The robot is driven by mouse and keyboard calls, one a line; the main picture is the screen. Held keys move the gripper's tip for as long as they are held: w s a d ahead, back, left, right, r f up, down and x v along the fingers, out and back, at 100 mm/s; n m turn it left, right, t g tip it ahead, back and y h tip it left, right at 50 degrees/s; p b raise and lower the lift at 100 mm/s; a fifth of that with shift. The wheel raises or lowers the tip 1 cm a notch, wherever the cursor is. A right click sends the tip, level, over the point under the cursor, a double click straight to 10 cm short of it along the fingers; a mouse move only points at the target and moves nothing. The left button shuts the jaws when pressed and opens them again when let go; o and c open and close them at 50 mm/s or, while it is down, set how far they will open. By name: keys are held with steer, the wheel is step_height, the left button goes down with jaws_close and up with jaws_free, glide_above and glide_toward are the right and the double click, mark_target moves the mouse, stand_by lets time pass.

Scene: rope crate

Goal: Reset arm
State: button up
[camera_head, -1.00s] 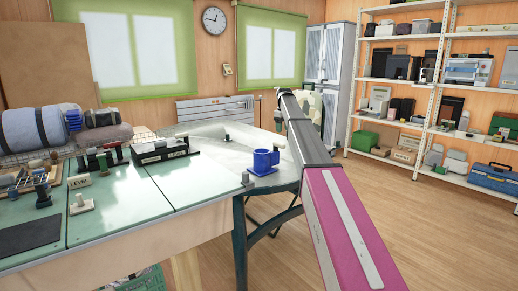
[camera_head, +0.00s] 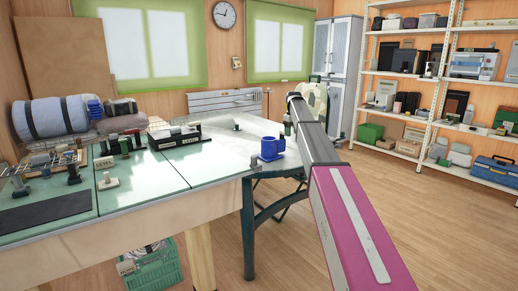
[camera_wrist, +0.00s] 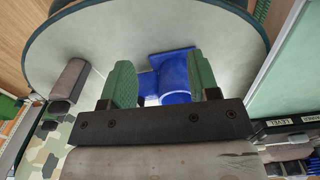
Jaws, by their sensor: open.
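My gripper (camera_wrist: 160,78) is open in the wrist view, its two green ribbed fingers apart with nothing held. A blue block-like object (camera_wrist: 175,78) shows beyond and between the fingers, apart from them as far as I can tell. In the head view the blue object (camera_head: 268,148) stands near the edge of the pale tabletop (camera_head: 222,150). My arm reaches forward from the lower right, to the right of that object. The gripper itself is hidden behind the arm in the head view.
A glass-topped workbench (camera_head: 140,187) with tools and rolled bundles fills the left. A green crate (camera_head: 155,272) sits on the floor under it. Metal shelves (camera_head: 428,105) with boxes stand at the right. The wooden floor between is clear.

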steer(key=s+f+m, duration=0.3)
steer(key=s+f, duration=2)
steer(key=s+f+m, duration=0.1)
steer(key=s+f, duration=0.3)
steer(key=s, duration=0.4)
steer(key=s+d+f+m, duration=0.1)
steer(key=s+f, duration=0.3)
steer(key=s, duration=0.5)
steer(key=s+f+m, duration=0.1)
steer(key=s+f, duration=0.4)
steer(key=s, duration=0.4)
steer(key=shift+d+m, duration=0.2)
steer(key=shift+m, duration=0.2)
